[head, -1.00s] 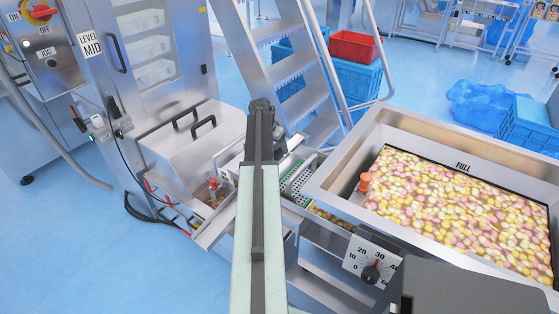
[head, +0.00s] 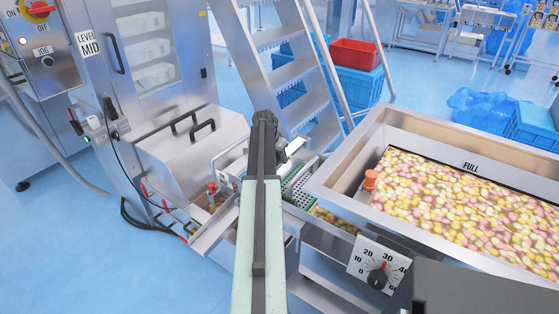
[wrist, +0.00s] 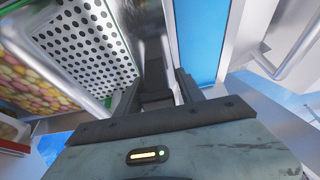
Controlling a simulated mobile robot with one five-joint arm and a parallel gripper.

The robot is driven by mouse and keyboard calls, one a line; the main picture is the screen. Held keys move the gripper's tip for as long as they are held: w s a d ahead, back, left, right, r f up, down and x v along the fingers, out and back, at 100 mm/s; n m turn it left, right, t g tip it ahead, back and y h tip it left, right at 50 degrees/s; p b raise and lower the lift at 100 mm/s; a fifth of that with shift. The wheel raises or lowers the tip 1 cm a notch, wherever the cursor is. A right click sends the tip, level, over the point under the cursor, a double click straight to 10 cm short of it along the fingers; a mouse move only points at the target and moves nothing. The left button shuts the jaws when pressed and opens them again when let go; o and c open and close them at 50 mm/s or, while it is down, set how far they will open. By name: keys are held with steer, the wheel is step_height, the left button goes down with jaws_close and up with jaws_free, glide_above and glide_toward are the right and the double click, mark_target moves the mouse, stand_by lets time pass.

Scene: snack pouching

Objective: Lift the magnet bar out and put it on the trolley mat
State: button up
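In the head view my arm reaches forward over the gap between the steel housing and the hopper, and its own links hide the fingertips. In the wrist view my gripper (wrist: 157,85) has its two dark fingers apart, with no object clearly held between them. A blurred shiny metal surface lies just beyond the fingers; I cannot tell whether it is the magnet bar. A white perforated plate (wrist: 82,42) lies left of the fingers and also shows in the head view (head: 298,184). I cannot identify the trolley mat with certainty.
The steel hopper (head: 335,182), full of pink and yellow sweets, stands at right with an orange knob (head: 370,180). A dial (head: 377,275) is below it. A lidded steel housing (head: 195,150) stands left. Steps (head: 300,80) rise behind. The blue floor at lower left is clear.

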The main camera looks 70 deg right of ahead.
jaws_close()
step_height(320, 180, up, 4)
steer(key=p, duration=0.4)
steer(key=s+a, duration=0.2)
steer(key=a, duration=0.5)
steer(key=s+a+r+p, duration=0.1)
steer(key=s+a, duration=0.1)
steer(key=a, duration=0.6)
steer(key=shift+s+a, duration=0.2)
steer(key=shift+s, duration=0.1)
steer(key=shift+r, duration=0.15)
step_height(320, 180, up, 5)
steer(key=p, duration=0.5)
